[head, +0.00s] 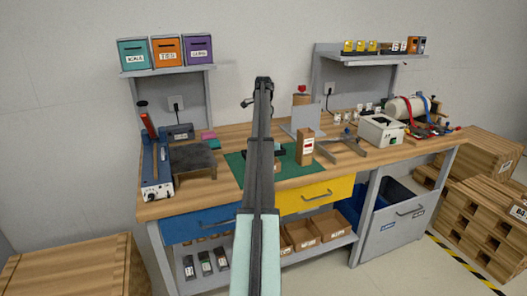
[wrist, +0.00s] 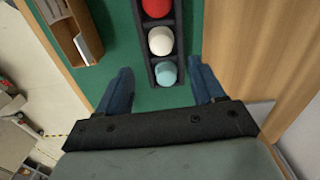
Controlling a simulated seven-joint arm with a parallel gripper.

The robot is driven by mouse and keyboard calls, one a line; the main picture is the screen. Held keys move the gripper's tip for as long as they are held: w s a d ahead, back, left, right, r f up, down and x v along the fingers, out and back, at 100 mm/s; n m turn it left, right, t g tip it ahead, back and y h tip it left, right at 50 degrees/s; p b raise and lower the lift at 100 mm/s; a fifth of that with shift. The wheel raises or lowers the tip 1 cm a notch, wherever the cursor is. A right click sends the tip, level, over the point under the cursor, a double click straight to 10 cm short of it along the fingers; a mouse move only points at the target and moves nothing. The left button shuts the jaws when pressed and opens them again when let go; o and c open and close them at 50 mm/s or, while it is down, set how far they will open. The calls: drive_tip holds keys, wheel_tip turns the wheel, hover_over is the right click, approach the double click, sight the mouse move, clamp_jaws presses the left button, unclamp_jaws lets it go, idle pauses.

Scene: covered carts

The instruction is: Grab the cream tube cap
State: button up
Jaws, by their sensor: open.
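The cream tube cap (wrist: 160,41) shows in the wrist view as a round top in the middle slot of a narrow black rack (wrist: 177,25). A red cap (wrist: 157,7) sits above it in the picture and a light blue cap (wrist: 166,73) below it. My gripper (wrist: 160,68) is open and empty; its fingertips are on either side of the rack's light blue end, with the cream cap just beyond them. In the head view my arm hides the gripper and much of the rack.
The rack lies on a green mat (head: 236,171) on the wooden bench. An upright wooden box (head: 306,147) stands close by on the mat; in the wrist view it is left of the rack (wrist: 66,31). A dark grey stand (head: 182,158) is further left.

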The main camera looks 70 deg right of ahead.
drive_tip(key=shift+d+f, duration=0.15)
drive_tip(key=shift+f, duration=4.15)
drive_tip(key=shift+c, duration=0.4)
drive_tip(key=c, duration=1)
